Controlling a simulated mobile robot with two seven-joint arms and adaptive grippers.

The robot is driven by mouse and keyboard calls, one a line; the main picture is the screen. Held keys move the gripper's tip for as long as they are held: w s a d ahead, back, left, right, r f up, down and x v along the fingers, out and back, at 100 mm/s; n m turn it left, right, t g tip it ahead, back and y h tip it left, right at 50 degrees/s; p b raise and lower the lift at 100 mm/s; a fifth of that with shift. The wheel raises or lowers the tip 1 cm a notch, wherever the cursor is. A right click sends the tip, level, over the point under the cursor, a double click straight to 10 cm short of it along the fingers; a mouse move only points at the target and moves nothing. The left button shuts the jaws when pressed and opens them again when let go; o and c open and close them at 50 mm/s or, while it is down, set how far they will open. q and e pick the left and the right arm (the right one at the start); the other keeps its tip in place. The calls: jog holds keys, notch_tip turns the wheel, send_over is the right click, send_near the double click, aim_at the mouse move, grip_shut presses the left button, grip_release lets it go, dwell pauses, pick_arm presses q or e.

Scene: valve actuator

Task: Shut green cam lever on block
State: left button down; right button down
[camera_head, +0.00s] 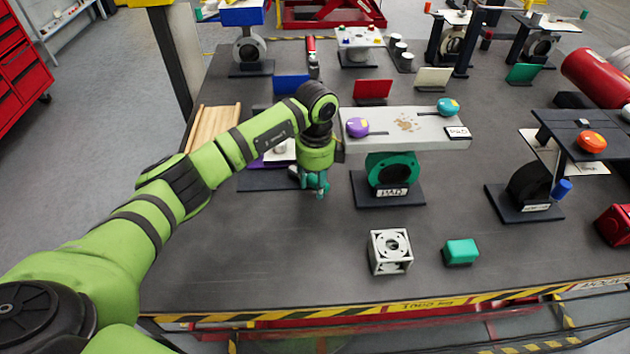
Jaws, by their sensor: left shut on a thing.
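My left gripper (319,192) points down over the table, left of the green valve. It is shut on a small teal-green part, which looks like the green cam lever (311,181). The fingers and wrist hide most of that part, so its angle cannot be told. A pale block with purple on it (280,153) sits on a dark base just left of the wrist, partly hidden by my arm. Whether the lever is joined to this block cannot be seen. My right gripper is not in view.
Right of the gripper, a green valve (392,171) carries a grey plate (405,141) with purple and teal knobs. A grey cube (390,251) and a green block (461,251) stand near the front. The front left of the table is clear.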

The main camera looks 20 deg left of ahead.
pick_arm(q)
jog(key=shift+w+r, duration=0.1)
jog(key=c, duration=0.7)
grip_release()
